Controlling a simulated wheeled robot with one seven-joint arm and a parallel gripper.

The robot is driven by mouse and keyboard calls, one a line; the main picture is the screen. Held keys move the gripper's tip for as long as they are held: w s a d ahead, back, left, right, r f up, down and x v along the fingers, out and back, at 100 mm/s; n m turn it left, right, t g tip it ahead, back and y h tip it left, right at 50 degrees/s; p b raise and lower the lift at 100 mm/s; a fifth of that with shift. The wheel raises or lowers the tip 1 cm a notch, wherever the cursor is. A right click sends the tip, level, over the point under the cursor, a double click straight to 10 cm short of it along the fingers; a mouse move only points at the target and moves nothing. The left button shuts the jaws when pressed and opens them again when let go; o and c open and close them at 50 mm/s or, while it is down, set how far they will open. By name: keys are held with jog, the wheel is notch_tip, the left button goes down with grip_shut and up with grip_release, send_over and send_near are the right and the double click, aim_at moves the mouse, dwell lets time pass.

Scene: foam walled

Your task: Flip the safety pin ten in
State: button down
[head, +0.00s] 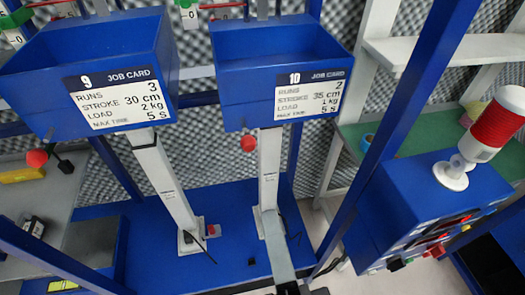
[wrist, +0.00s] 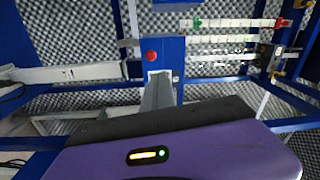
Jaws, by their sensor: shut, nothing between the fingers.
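Job card 10 (head: 312,92) is on the front of the right blue box. A white actuator column (head: 269,165) stands below it. A red ball knob (head: 248,144) is beside this column. I cannot tell which part is safety pin ten; the column's foot is partly hidden. My gripper (head: 268,214) reaches up from the bottom edge as a long grey shape, its tip overlapping the column's foot. In the wrist view my gripper (wrist: 160,78) is shut and empty, pointing at a blue upright with a red ball (wrist: 152,56) just above the tip. I cannot tell whether it touches anything.
The left blue box carries job card 9 (head: 120,97), with its own white column (head: 163,180) below. A blue frame post (head: 400,110) slants at the right. Beyond it stands a blue control box (head: 440,205) with a red and white lamp (head: 495,123).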

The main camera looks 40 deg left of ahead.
jog(key=shift+f+m+g, duration=0.3)
jog(key=shift+f+m, duration=0.35)
jog(key=shift+m, duration=0.45)
jog(key=b, duration=0.7)
send_near(251, 147)
jog(key=x, duration=0.5)
jog(key=shift+a, duration=0.15)
jog(key=shift+x, duration=0.85)
jog(key=shift+f, duration=0.1)
jog(key=x, duration=0.3)
jog(key=shift+w+a, duration=0.1)
jog(key=shift+w, duration=0.1)
